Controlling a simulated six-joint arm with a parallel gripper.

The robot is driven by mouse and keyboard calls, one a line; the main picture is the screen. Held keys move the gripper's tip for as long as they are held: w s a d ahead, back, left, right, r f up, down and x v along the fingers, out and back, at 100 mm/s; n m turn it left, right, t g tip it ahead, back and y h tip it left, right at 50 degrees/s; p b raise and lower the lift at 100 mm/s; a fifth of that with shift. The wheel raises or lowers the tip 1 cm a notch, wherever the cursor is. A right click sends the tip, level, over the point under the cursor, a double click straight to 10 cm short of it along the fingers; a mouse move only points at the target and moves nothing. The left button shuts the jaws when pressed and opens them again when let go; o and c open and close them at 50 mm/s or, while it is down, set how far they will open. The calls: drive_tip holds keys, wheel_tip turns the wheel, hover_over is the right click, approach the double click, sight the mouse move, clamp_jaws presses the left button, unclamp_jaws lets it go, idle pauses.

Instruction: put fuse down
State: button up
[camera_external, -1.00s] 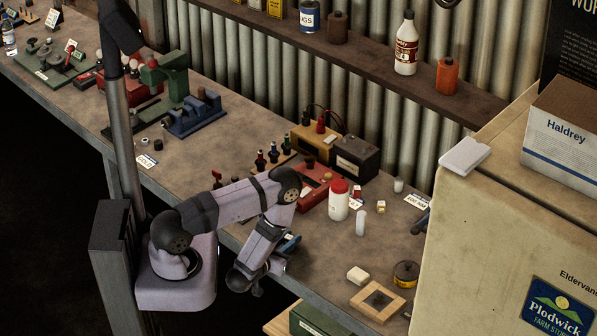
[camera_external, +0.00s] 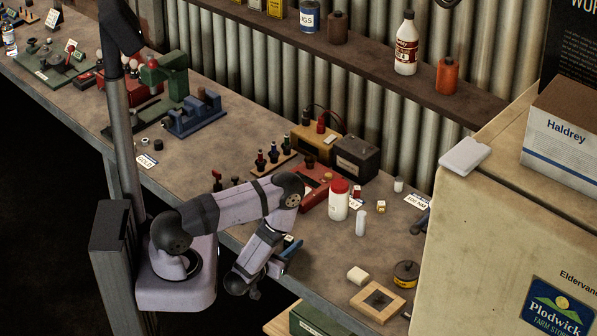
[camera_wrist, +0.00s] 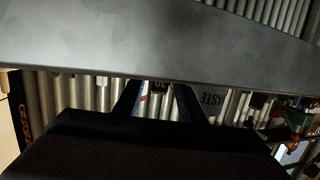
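My gripper (camera_external: 288,246) is low over the front edge of the bench, with blue showing on its fingers. A small pale block, seemingly the fuse (camera_external: 289,239), shows at the fingertips. In the wrist view, my gripper (camera_wrist: 158,98) has its two fingers a little apart, with a dark piece marked "30" (camera_wrist: 159,86) between their tips. It looks gripped, but the picture is dark and its outline is partly hidden. Small blocks, one red and white (camera_external: 357,191) and one yellow and white (camera_external: 381,206), stand on the bench farther right.
A clear vial (camera_external: 360,223), a wooden frame (camera_external: 377,301), a cream block (camera_external: 358,275) and a dark tin (camera_external: 406,273) are to the right. Bench between is bare.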

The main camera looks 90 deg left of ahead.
sight(288, 242)
drive_tip(key=shift+o, duration=0.5)
drive_tip(key=shift+v, duration=1.95)
drive_tip(key=shift+r, duration=0.1)
drive_tip(key=shift+w+d+r+p, duration=0.15)
drive_tip(key=shift+r+p, duration=0.15)
drive_tip(key=shift+p, duration=0.15)
drive_tip(key=d+r+p, duration=0.1)
drive_tip(key=p, duration=0.1)
drive_tip(key=w+d+r+m+t+h+p, duration=0.1)
drive_tip(key=r, duration=0.1)
drive_tip(key=w+d+r+m+p, duration=0.1)
drive_tip(key=d+p, duration=0.1)
drive_tip(key=shift+r+t+h+p, duration=0.3)
drive_tip(key=shift+r, duration=0.1)
drive_tip(key=shift+s+d+r+p, duration=0.3)
drive_tip(key=shift+d+r+p, duration=0.1)
drive_tip(key=shift+p, duration=0.25)
drive_tip(key=shift+s+a+f+n+g+b, duration=0.3)
drive_tip(key=shift+s+a+f+n+g, duration=0.3)
drive_tip(key=shift+a+f, duration=0.3)
drive_tip(key=shift+s+a+f+n+g+b, duration=0.35)
drive_tip(key=shift+s+a+f+g, duration=0.4)
drive_tip(key=shift+f, duration=0.25)
